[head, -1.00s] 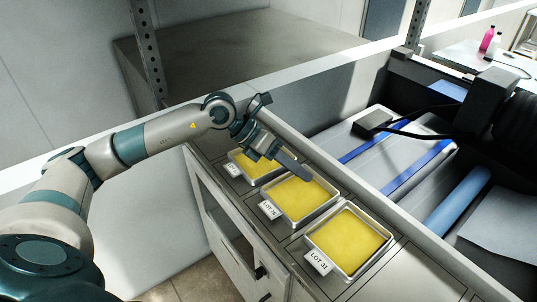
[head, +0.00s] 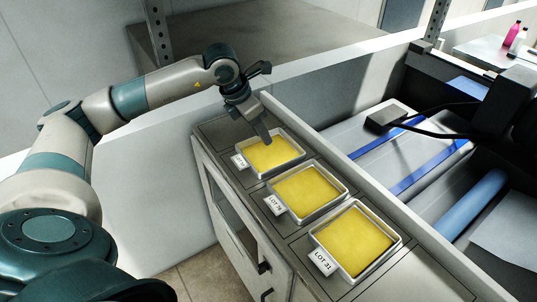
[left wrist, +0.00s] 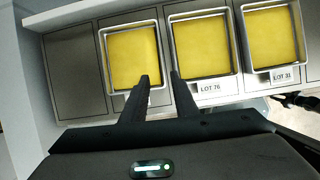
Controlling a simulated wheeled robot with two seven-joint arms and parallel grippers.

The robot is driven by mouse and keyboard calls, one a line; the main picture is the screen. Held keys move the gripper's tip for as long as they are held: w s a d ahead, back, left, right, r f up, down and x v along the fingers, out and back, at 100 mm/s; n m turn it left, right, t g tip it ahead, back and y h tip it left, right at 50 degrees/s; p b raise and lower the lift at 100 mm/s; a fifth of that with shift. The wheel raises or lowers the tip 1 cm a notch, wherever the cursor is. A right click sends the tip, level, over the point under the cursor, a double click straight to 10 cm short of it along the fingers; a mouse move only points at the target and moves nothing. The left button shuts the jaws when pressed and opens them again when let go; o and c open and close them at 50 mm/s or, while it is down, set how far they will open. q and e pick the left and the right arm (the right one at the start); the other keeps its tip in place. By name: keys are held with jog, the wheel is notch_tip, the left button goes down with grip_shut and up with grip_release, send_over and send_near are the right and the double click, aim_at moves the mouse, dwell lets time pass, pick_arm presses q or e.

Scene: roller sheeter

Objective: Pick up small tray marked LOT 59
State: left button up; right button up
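Three small metal trays with yellow contents stand in a row on the counter. The far one (head: 272,153) has a tag (head: 239,161) too small to read surely; its tag is mostly hidden in the left wrist view. The middle tray (head: 306,193) is tagged LOT 76 and the near tray (head: 353,240) LOT 31. My left gripper (head: 264,138) is above the far tray, fingers pointing down. In the left wrist view its fingers (left wrist: 160,78) are apart with nothing between them, by the far tray's right front corner. My right gripper is out of view.
The counter (head: 214,130) has a bare panel beyond the far tray. A pale wall (head: 330,135) runs along the trays' right side, with the sheeter and its blue roller (head: 468,204) behind it. Cabinet doors (head: 232,222) face the front.

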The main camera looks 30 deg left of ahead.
pick_arm(q)
jog(key=b, duration=0.3)
send_over(280, 165)
jog(key=s+a, duration=0.1)
jog(key=s, duration=0.1)
jog(key=f, duration=0.9)
jog(key=shift+s+a+f, duration=0.1)
jog(key=shift+s+a, duration=0.05)
jog(key=shift+a, duration=0.05)
jog(key=shift+f, duration=0.35)
jog(key=shift+w+d+b+x, duration=0.1)
jog(key=shift+w+b+x, duration=0.1)
jog(key=shift+x, duration=1.15)
jog(key=shift+w+d+b+x, duration=0.1)
jog(key=shift+d+b+x, duration=0.1)
jog(key=shift+x, duration=1.1)
jog(key=shift+r, duration=0.15)
jog(key=shift+f+b, duration=0.25)
jog(key=shift+b, duration=0.2)
grip_shut()
